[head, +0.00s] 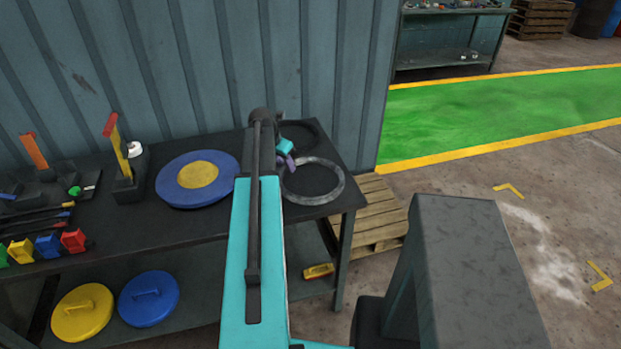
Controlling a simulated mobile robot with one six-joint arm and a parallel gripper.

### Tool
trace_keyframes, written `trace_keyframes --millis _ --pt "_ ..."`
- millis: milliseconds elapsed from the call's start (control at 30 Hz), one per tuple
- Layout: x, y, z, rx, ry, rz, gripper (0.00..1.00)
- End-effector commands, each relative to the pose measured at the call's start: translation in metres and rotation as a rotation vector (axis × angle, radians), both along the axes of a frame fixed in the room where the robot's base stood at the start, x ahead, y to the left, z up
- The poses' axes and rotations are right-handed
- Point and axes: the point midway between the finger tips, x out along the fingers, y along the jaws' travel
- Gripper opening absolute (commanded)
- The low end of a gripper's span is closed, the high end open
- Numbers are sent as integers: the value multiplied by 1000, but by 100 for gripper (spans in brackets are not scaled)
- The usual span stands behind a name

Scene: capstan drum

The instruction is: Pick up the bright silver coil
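The bright silver coil (313,200) is a pale grey ring lying flat near the right end of the dark workbench (130,218). The bench top shows through its open middle. My gripper (291,163) is small in view, at the coil's upper left rim, with a purplish finger part below a teal wrist. It overlaps the rim in this view. I cannot tell whether it touches the coil or hovers above it. The gap between the fingertips is not clear. My teal arm hides the bench just left of the coil.
A darker coil (324,138) lies behind the silver one, near the corrugated wall (300,60). A blue disc with a yellow centre (199,175) lies left of my arm. Blocks and coloured handles crowd the far left. A wooden pallet (372,215) stands right of the bench.

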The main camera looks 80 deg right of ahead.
Motion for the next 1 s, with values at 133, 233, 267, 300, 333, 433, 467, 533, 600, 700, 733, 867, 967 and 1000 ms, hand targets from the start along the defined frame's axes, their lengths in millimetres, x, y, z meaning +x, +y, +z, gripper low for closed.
trace_keyframes --millis 133,233,267,300,333,433,467,533,600,700,733,867,967,1000 --pt "0 0 0 0 0 0 36" --pt "0 0 0 0 0 1 36" --pt "0 0 0 0 0 1 36" --pt "0 0 0 0 0 1 36" --pt "1 0 0 0 0 1 36" --pt "1 0 0 0 0 1 36" --pt "1 0 0 0 0 1 36" --pt "1 0 0 0 0 1 24" --pt "1 0 0 0 0 1 12" --pt "1 0 0 0 0 1 0" --pt "1 0 0 0 0 1 0" --pt "1 0 0 0 0 1 0" --pt "2 0 0 0 -1 3 0" --pt "2 0 0 0 -1 3 0"
